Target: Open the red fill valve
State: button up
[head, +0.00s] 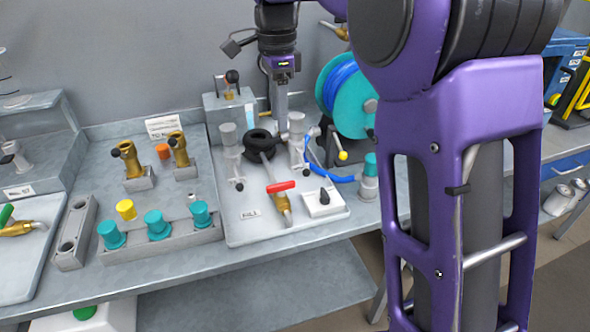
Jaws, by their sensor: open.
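The red fill valve has a red lever handle (281,187) lying roughly crosswise over a brass body (283,204). It sits near the front of a pale tray (240,236), beside a small label (250,214). My gripper (276,115) is at the back of the bench, pointing down, above and behind the valve and well apart from it. Its fingers are open, and nothing shows between them. The fingertips are small and partly lost against the grey fittings behind.
A black ring-shaped part (259,141) and grey fittings (230,150) stand behind the valve. A white switch box (323,202) is just right of it. A teal hose reel (345,95) stands at the back right. Teal-capped parts (157,224) are to the left.

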aim_at(281, 183)
notch_tip(281, 183, down, 17)
jog(key=b, duration=0.3)
jog(key=shift+s+f, duration=0.1)
jog(key=shift+f, duration=0.1)
jog(key=shift+a, duration=0.1)
grip_shut()
